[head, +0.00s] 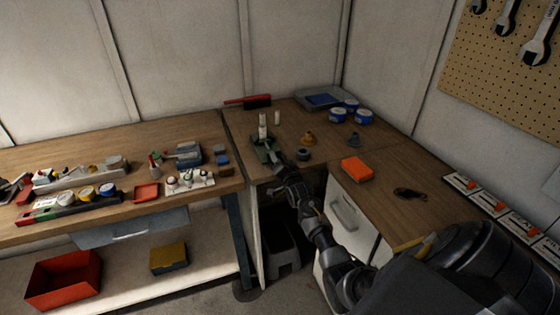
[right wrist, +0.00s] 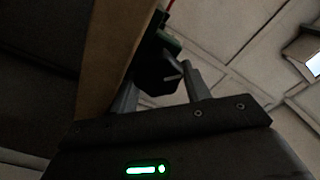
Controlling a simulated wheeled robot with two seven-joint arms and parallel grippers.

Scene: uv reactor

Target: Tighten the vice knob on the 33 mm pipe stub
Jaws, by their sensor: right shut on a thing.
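The green vice (head: 264,150) stands on the corner bench near its front left edge. A pale upright piece (head: 262,126) stands at the vice's back; it looks like the pipe stub, but it is too small to tell its fit in the jaws. My right gripper (head: 280,168) is at the vice's front end, by the bench edge. In the right wrist view, my right gripper (right wrist: 160,92) is shut on the dark vice knob (right wrist: 156,70), which sits between its two grey fingers. A bit of the green vice (right wrist: 172,45) shows behind the knob. My left gripper is not in view.
The wooden bench edge (right wrist: 103,55) runs close beside the fingers. On the corner bench are a small white cylinder (head: 277,117), a dark ring (head: 303,154), a yellow-brown piece (head: 309,138), blue-and-white cans (head: 351,106) and an orange box (head: 356,169). A left bench holds several parts.

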